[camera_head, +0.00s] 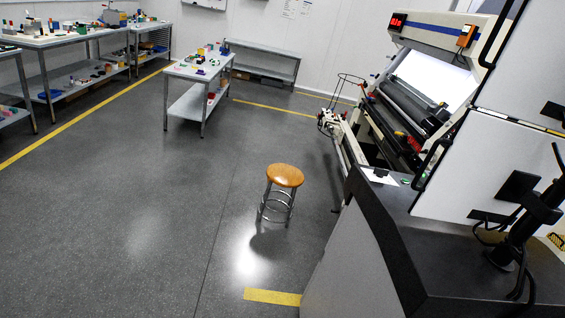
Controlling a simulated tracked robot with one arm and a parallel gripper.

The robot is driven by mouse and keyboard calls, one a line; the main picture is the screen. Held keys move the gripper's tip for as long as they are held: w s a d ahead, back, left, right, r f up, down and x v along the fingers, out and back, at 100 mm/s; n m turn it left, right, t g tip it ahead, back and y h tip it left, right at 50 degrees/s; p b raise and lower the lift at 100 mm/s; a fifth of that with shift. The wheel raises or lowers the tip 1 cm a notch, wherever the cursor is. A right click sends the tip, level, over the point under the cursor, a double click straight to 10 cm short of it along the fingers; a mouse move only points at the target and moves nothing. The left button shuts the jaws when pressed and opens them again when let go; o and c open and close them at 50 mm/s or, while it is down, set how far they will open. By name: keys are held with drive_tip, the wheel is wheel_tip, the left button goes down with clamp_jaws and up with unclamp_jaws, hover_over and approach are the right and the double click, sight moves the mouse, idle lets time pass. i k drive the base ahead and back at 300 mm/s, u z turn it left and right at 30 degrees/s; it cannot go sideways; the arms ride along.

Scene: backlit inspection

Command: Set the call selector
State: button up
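I cannot pick out a call selector for certain in this view. The inspection machine (432,75) stands at the right, with a lit white panel, a red number display (397,21) and an orange box (466,36) on its upper frame. A dark-topped console (385,212) stands in the right foreground, with a white label and small coloured controls (405,181) near its far end. They are too small to read. My gripper does not show in this view.
A wooden-topped stool (284,176) stands on the floor left of the console. A small table (197,71) and long workbenches (60,39) with small items stand farther back. A black stand with cables (520,235) is at the right. Open grey floor fills the left and middle.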

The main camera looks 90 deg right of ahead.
sight(380, 172)
drive_tip(key=z, duration=1.85)
drive_tip(key=i, duration=2.6)
drive_tip(key=z, duration=1.55)
